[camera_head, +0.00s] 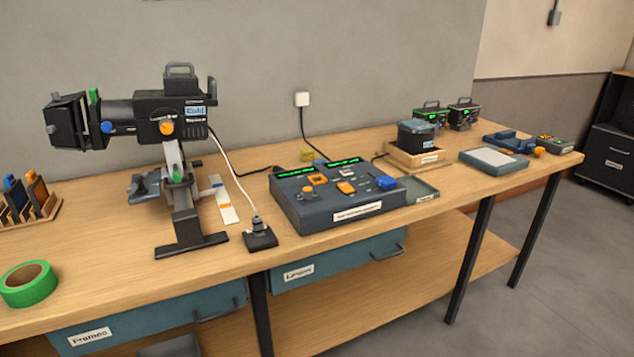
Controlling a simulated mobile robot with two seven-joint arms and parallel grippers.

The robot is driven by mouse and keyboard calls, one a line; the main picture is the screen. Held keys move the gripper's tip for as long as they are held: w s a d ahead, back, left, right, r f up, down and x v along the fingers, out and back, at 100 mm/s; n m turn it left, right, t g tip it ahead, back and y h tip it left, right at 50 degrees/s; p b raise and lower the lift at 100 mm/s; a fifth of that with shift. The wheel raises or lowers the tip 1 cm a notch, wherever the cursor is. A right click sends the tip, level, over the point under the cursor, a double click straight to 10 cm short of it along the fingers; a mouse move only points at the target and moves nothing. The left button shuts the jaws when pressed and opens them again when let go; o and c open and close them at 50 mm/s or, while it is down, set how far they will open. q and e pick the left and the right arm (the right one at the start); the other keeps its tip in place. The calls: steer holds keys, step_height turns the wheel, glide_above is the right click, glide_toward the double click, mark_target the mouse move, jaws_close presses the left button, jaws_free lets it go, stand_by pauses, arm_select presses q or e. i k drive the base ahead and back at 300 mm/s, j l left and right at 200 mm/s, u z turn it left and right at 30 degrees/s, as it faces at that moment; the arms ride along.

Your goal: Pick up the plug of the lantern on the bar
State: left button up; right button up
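A black stage lantern (170,114) with blue, orange and green knobs is mounted on a stand on the bench, left of centre. A white cable (229,170) runs from behind the lantern down to a small plug (258,223). The plug appears upright at a small black block (262,239) near the bench's front edge. I cannot tell whether it is seated in the block or only resting on it. Neither of my grippers is in view.
A control desk (336,210) with lit green displays stands right of the block. A roll of green tape (28,283) lies at the front left. A white strip (227,205) lies beside the stand. A wooden tray (417,155) holds a dark box. The bench front edge near the block is clear.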

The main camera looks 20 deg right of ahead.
mark_target(275, 168)
steer(key=i+l, duration=0.2)
steer(key=l, duration=0.15)
steer(key=i+l, duration=0.2)
steer(key=l, duration=0.15)
steer(key=i+l+u, duration=0.1)
steer(key=l, duration=0.3)
steer(key=i, duration=0.1)
